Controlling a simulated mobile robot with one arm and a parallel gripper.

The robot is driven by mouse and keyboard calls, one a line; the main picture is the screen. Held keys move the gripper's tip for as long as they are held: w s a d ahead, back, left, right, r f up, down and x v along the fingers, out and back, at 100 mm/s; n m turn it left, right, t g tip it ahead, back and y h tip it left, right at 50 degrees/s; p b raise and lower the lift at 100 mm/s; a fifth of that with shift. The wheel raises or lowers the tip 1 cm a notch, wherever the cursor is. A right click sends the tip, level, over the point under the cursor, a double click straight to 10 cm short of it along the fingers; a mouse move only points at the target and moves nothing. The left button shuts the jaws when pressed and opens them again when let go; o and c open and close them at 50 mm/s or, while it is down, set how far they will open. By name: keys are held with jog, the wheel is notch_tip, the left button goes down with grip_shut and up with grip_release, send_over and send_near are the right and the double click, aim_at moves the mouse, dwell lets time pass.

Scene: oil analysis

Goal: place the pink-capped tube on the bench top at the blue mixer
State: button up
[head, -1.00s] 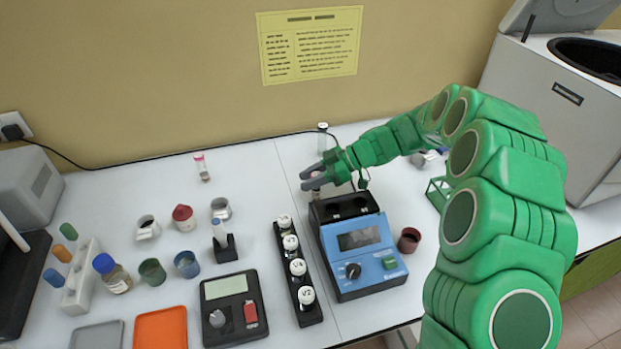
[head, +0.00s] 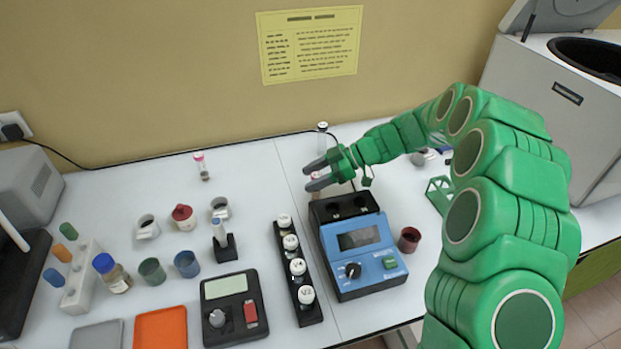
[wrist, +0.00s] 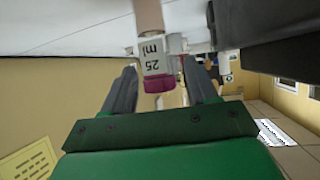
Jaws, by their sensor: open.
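In the head view a small part of this tube (head: 316,176) shows between the fingers, just behind the blue mixer (head: 362,245); the rest is hidden. The wrist picture is upside down, with the white bench top (wrist: 70,25) at its top. My gripper (head: 308,177) is open around the tube. Another pink-capped tube (head: 202,166) stands at the back left of the bench.
A clear tube with a white cap (head: 322,137) stands behind my gripper. A black rack of white-capped vials (head: 311,313) is left of the mixer, and a dark red cup (head: 409,240) is right of it. Bench space left of my gripper is clear.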

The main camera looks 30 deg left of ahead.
jog(key=v, duration=1.1)
jog(key=s+d+r+m+t+h, duration=0.1)
jog(key=s+d+r+m+h, duration=0.1)
jog(key=s+d+r+m, duration=0.5)
jog(key=s+d+r+m+t+h, duration=0.1)
jog(key=s+d+r+m+h, duration=0.2)
jog(key=s+d, duration=0.7)
jog(key=s+d+f+m+t+h, duration=0.2)
jog(key=s+d+m+h, duration=0.3)
jog(key=s+d+m, duration=1)
jog(key=s+d+t, duration=0.1)
jog(key=s+d, duration=0.4)
jog(key=d, duration=0.1)
jog(key=shift+s+d, duration=0.35)
jog(key=shift+d, duration=0.05)
